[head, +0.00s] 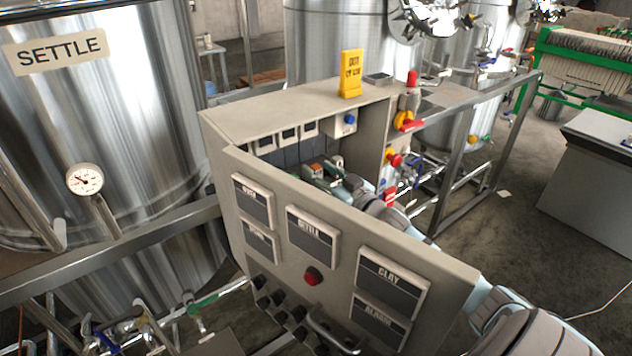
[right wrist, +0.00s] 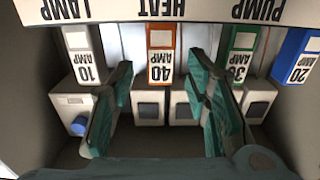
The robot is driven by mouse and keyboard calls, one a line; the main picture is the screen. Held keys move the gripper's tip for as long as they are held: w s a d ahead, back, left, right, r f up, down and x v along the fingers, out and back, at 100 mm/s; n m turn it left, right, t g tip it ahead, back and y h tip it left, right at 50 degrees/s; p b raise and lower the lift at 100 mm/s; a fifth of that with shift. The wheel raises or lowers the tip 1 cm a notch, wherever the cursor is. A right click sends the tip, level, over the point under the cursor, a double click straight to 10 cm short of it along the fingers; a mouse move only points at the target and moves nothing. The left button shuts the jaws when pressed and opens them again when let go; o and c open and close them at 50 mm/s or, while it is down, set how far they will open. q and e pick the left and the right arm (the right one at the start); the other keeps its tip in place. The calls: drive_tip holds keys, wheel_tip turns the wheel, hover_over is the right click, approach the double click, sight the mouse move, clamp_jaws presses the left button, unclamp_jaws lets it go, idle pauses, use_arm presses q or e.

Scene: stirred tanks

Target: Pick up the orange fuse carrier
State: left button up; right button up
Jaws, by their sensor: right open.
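The orange fuse carrier (right wrist: 161,40), marked 40 AMP, is in the right wrist view below the HEAT label, at the back of the open cabinet. In the head view a small orange patch (head: 317,168) of it shows inside the cabinet. My right gripper (right wrist: 160,72) is open, with one green finger on each side of the orange carrier's column. A gap shows between each finger and the carrier; I see no contact. In the head view this gripper (head: 322,174) reaches into the cabinet, partly hidden behind its door. My left gripper is not in view.
A white 10 AMP carrier (right wrist: 78,50), a green one (right wrist: 238,50) and a blue 20 AMP one (right wrist: 303,52) flank the orange carrier. The cabinet door (head: 300,250) stands in front of my right arm.

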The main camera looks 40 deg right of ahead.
drive_tip(key=shift+w+f+b, duration=0.3)
drive_tip(key=shift+w+b, duration=0.2)
drive_tip(key=shift+w, duration=0.2)
drive_tip(key=shift+w+r, duration=0.15)
drive_tip(key=shift+w, duration=0.3)
drive_tip(key=shift+r, duration=0.1)
drive_tip(key=shift+s, duration=0.1)
drive_tip(key=shift+c, duration=1.4)
clamp_jaws()
